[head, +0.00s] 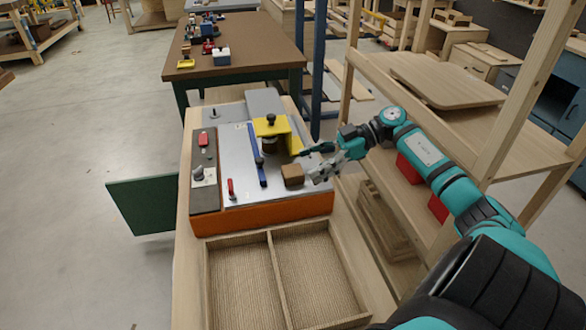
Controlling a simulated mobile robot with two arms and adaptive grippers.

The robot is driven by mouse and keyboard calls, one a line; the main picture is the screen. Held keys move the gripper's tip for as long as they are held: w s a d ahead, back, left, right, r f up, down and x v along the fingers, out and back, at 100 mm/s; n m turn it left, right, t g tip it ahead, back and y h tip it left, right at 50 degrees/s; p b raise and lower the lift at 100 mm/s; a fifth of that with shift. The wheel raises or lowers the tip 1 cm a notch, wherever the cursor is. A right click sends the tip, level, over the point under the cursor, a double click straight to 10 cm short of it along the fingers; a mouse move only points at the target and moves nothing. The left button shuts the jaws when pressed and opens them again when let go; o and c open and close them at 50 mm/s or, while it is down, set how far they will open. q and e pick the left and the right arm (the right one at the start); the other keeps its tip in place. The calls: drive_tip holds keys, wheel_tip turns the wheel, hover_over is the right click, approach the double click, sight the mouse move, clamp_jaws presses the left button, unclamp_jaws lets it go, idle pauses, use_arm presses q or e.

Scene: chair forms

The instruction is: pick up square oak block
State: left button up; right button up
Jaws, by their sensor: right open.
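The square oak block (292,175) is a small brown cube. It rests on the grey top of the orange-sided machine (262,213), near its front right corner. My right gripper (313,164) is just to the right of the block, with its fingers open and pointing left toward it. The fingers look empty. Whether a fingertip touches the block cannot be told. My left gripper is not in view.
A yellow bracket (279,130) and a blue bar (257,156) stand on the machine behind and left of the block. A two-part wooden tray (272,262) lies in front. Wooden shelving (470,110) stands close on the right.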

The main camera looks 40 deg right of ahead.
sight(294, 170)
drive_tip(key=b+x, duration=0.2)
drive_tip(key=x, duration=0.1)
drive_tip(key=shift+w+a+f, duration=0.15)
drive_tip(key=shift+w+f, duration=0.2)
drive_tip(key=shift+w+a, duration=0.15)
drive_tip(key=shift+a, duration=0.15)
drive_tip(key=c, duration=1.2)
